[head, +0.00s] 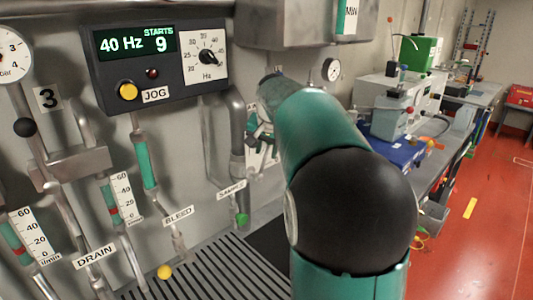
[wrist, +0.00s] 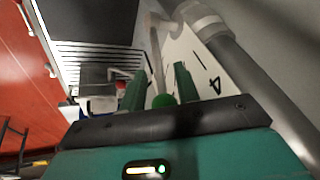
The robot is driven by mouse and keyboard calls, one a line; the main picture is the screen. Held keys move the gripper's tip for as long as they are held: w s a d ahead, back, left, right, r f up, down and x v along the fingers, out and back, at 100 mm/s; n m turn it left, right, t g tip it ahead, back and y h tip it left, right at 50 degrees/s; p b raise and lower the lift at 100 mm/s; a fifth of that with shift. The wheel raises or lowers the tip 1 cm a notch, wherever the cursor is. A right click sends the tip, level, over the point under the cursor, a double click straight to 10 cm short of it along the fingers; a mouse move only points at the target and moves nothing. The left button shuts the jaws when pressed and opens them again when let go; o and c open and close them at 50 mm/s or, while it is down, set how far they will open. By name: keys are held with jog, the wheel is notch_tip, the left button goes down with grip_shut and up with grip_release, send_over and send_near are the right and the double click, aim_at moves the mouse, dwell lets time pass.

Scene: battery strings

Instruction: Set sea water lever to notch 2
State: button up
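In the wrist view, a lever with a thin pale rod and a green knob (wrist: 163,100) hangs from a pipe fitting in front of a white scale plate (wrist: 205,72). A "4" and another dark mark show on the plate; I cannot tell which notch the lever is at. My gripper (wrist: 160,78) has its two green fingers apart, one on each side of the lever. The knob is between them, close to the right finger, with a gap on the left; contact is unclear. In the head view my arm hides most of the gripper and lever; part of the white plate (head: 262,150) shows.
A grey pipe (wrist: 245,70) runs close beside the plate. In the head view, the control box (head: 158,62) reads 40 Hz, with several DRAIN and BLEED tubes below. A sample valve with a green knob (head: 241,219) is low beside my arm. A bench (head: 455,135) stands right.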

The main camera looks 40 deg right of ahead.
jog(key=shift+x, duration=1.05)
jog(key=shift+c, duration=0.4)
grip_shut()
